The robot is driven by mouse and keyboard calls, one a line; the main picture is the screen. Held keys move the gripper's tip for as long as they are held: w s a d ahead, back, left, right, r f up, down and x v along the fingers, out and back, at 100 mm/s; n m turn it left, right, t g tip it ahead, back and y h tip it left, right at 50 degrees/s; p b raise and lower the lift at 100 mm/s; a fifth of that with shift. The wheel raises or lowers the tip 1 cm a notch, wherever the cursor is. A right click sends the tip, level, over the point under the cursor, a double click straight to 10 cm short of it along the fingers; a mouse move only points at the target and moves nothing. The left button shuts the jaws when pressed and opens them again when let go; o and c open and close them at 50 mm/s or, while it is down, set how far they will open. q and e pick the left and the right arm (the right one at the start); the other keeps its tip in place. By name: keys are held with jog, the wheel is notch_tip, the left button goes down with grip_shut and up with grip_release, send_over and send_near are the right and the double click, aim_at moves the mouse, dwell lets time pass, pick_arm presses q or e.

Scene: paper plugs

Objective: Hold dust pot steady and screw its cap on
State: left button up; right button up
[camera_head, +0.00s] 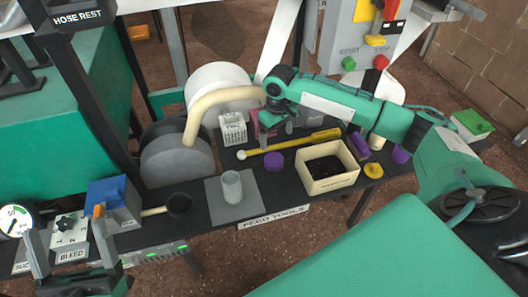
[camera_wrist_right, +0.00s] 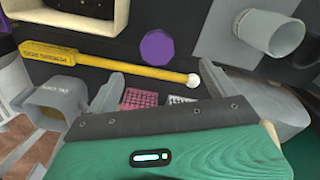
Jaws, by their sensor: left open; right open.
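The dust pot (camera_head: 232,187), a grey open cylinder, stands upright on a grey mat (camera_head: 249,206); it also shows in the right wrist view (camera_wrist_right: 272,35). A round purple cap (camera_head: 274,162) lies on the black table right of and behind the pot, apart from it; the right wrist view shows it too (camera_wrist_right: 158,46). I cannot tell whether it is the pot's own cap. My right gripper (camera_head: 277,121) is open and empty above the table behind the cap. My left gripper (camera_head: 72,245) is open at the lower left, far from the pot.
A yellow tool with a white ball end (camera_head: 290,145) lies behind the cap. A cream box (camera_head: 327,186) stands right of it. A yellow cap (camera_head: 373,171) and purple pieces (camera_head: 400,154) lie further right. A dark scoop (camera_head: 178,205) and a blue-topped box (camera_head: 113,200) stand left.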

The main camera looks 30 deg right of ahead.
pick_arm(q)
jog(key=shift+r, duration=0.35)
pick_arm(e)
jog(key=shift+w+d+r, duration=0.3)
jog(key=shift+r, duration=0.05)
